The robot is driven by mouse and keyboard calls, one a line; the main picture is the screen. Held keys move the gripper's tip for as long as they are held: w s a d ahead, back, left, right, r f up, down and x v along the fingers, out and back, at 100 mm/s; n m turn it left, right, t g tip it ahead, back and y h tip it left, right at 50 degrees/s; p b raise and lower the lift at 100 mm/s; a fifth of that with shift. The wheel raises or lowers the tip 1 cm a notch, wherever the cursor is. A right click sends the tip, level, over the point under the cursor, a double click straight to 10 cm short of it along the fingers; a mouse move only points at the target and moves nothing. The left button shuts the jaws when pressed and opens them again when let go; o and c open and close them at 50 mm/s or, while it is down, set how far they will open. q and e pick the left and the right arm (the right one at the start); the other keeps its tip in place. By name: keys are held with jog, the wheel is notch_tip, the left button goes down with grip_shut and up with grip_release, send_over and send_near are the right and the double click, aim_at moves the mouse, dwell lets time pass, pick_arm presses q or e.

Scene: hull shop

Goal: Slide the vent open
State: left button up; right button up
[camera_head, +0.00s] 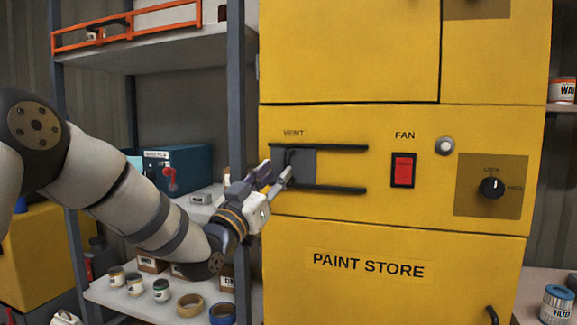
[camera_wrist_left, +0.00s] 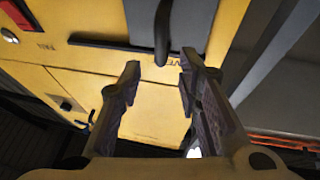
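The vent is a grey sliding plate (camera_head: 306,168) between two dark horizontal rails, under the label VENT on the yellow cabinet. The plate sits at the left end of the rails. Its dark upright handle (camera_head: 288,158) is partly covered by my gripper in the head view. My left gripper (camera_head: 279,173) is at the plate's left side, in front of the handle. In the left wrist view, its two fingers (camera_wrist_left: 160,72) are spread with nothing between them. The handle (camera_wrist_left: 162,35) shows just beyond the fingertips, in line with the gap, against the grey plate (camera_wrist_left: 190,20). My right gripper is out of view.
Right of the vent are a red fan switch (camera_head: 403,170), a round button (camera_head: 445,146) and a black lock knob (camera_head: 492,188). A grey shelf post (camera_head: 236,90) stands close to my left wrist. Paint jars (camera_head: 135,285) and tape rolls (camera_head: 190,305) lie on the lower shelf.

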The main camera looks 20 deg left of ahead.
aim_at(285, 165)
pick_arm(q)
jog(key=x, duration=0.3)
jog(key=f+x, duration=0.1)
jog(key=x, duration=0.1)
jog(key=shift+w+r+b, duration=0.1)
jog(key=shift+w+b, duration=0.1)
jog(key=shift+b, duration=0.1)
jog(key=shift+w+d+r, duration=0.1)
jog(key=shift+w+r, duration=0.2)
jog(key=shift+r, duration=0.05)
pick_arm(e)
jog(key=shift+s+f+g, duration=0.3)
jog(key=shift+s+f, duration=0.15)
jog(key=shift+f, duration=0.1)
